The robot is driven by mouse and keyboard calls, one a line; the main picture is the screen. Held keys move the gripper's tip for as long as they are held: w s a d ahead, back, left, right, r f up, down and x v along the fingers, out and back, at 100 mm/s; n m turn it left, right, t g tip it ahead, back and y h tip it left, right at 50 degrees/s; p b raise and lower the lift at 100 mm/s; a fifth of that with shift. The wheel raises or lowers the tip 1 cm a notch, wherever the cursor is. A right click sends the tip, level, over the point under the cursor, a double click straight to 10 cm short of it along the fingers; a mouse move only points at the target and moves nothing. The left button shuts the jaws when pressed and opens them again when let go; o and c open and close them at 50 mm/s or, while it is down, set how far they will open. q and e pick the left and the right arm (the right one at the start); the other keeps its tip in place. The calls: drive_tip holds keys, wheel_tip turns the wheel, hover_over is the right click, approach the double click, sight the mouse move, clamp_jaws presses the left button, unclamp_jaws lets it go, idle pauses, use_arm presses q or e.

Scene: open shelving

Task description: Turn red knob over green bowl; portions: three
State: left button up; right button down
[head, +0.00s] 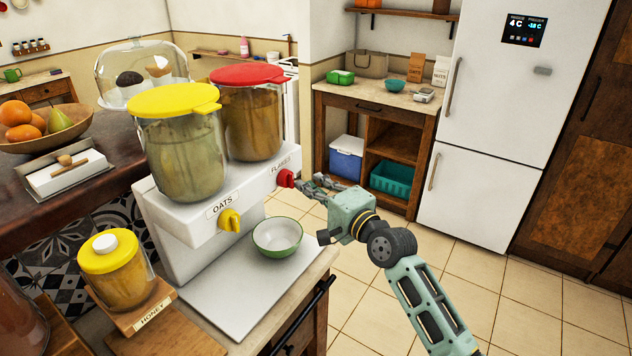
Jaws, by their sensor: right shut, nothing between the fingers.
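The white dispenser (160,235) stands on the counter with two clear canisters. The yellow-lidded canister (180,155) is above the OATS label and the yellow knob (229,220). The green bowl (278,238), white inside with a green rim, sits upright and looks empty on the tray, below and between the knobs. My right gripper (302,182) is shut with nothing in it, its fingertips close at the right of the red knob; contact is unclear. My left gripper is out of view.
A honey jar (120,272) stands on a wooden stand at the front left. A butter dish (65,175) and a fruit bowl (45,137) are at the left. The tray (225,298) has bare room in front of the bowl. The floor at the right is clear.

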use_arm(q)
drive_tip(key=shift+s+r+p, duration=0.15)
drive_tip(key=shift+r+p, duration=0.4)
drive_tip(key=shift+p, duration=0.05)
use_arm(e)
drive_tip(key=shift+s+m, duration=0.1)
drive_tip(key=shift+m, duration=0.3)
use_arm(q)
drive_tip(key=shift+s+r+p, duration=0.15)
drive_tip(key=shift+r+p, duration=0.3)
use_arm(e)
drive_tip(key=shift+a+f+m, duration=0.1)
drive_tip(key=shift+f+m, duration=0.1)
drive_tip(key=shift+m, duration=0.1)
